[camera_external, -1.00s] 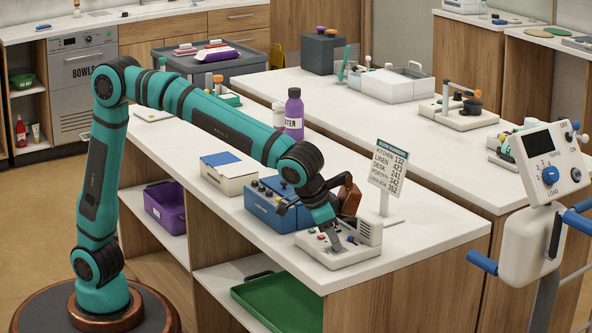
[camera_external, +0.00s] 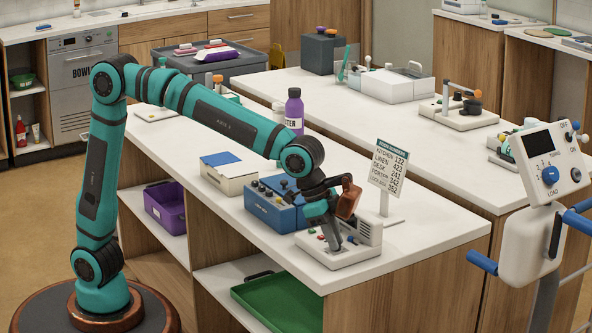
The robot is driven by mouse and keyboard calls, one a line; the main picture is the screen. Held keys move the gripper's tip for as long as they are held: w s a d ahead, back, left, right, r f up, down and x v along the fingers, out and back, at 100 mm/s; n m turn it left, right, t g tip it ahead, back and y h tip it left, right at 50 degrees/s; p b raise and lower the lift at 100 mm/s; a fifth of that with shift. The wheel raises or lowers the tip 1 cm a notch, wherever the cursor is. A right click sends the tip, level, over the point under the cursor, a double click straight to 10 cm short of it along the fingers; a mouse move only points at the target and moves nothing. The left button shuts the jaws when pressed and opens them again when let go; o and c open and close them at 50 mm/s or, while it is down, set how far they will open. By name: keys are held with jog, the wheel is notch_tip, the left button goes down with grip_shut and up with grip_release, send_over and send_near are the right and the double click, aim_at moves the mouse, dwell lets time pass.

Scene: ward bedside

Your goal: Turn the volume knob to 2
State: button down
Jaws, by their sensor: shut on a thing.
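A pale desk unit (camera_external: 352,256) lies near the front corner of the white counter. It has small red and green buttons on its left and a raised slatted box (camera_external: 369,231) at its back right. My gripper (camera_external: 337,245) points down at the middle of the unit and is shut on a small part there, which I take to be the volume knob. My fingers and wrist hide that knob, so its pointer and any scale numbers cannot be read.
A blue box with dark knobs (camera_external: 272,207) stands close on the left of the unit. A sign with names and numbers (camera_external: 387,172) stands behind it. A white box with a blue top (camera_external: 229,178) and a purple bottle (camera_external: 294,112) are farther back. The counter's front edge is near.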

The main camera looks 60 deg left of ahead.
jog(key=shift+w+m+g+h, duration=0.15)
jog(key=shift+m+g+h, duration=0.3)
jog(key=shift+m, duration=1.15)
jog(key=shift+m+g, duration=0.25)
jog(key=shift+m, duration=0.05)
jog(key=c, duration=1.3)
grip_release()
jog(key=shift+a, duration=0.1)
jog(key=v, duration=1.7)
jog(key=shift+r, duration=0.3)
